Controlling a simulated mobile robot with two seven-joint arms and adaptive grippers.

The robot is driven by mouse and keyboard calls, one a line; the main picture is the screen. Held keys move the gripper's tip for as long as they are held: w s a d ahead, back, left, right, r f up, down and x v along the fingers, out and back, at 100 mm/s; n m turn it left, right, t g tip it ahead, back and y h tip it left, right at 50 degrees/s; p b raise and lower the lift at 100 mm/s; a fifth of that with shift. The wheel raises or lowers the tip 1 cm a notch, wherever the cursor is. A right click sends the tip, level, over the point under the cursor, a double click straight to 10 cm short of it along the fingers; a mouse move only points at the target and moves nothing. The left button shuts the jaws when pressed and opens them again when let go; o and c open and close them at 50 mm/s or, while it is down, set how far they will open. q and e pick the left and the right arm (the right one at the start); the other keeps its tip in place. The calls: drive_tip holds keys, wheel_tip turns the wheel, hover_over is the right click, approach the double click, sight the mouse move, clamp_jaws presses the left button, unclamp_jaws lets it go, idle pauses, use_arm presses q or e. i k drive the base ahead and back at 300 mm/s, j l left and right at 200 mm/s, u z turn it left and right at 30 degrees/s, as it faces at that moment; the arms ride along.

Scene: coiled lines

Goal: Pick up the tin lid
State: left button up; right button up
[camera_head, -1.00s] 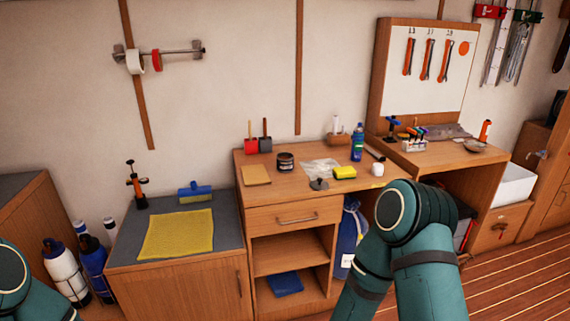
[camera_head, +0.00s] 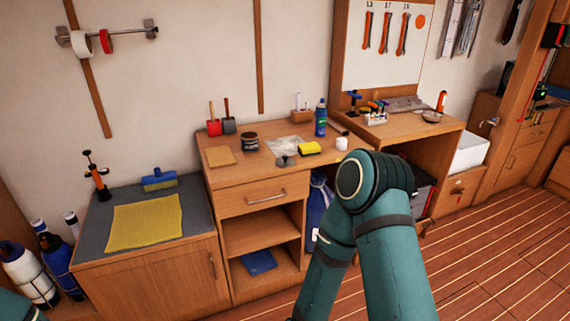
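A small grey round piece (camera_head: 283,161), which looks like the tin lid, lies near the front edge of the wooden workbench (camera_head: 238,177). A dark open-looking tin (camera_head: 249,141) stands behind it to the left. A yellow sponge (camera_head: 309,148) lies just to the right of the grey piece. My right arm's teal elbow and links rise in front of the bench's right side. Only a sliver of my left arm shows at the bottom left corner. Neither gripper is in view, and nothing is seen touching the grey piece.
A spray bottle (camera_head: 320,118), a white cup (camera_head: 342,143) and a clear bag (camera_head: 284,146) also stand or lie on the bench. A lower grey-topped cabinet with a yellow mat (camera_head: 145,222) is to the left. Open plank floor (camera_head: 490,255) lies to the right.

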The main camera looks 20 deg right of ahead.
sight(285, 162)
drive_tip(key=i+l+u, duration=0.1)
drive_tip(key=l, duration=0.25)
drive_tip(key=i+l, duration=0.25)
drive_tip(key=i+l+u, duration=0.15)
drive_tip(key=l, duration=0.3)
drive_tip(key=i+l, duration=0.2)
drive_tip(key=l, duration=0.15)
drive_tip(key=u, duration=0.05)
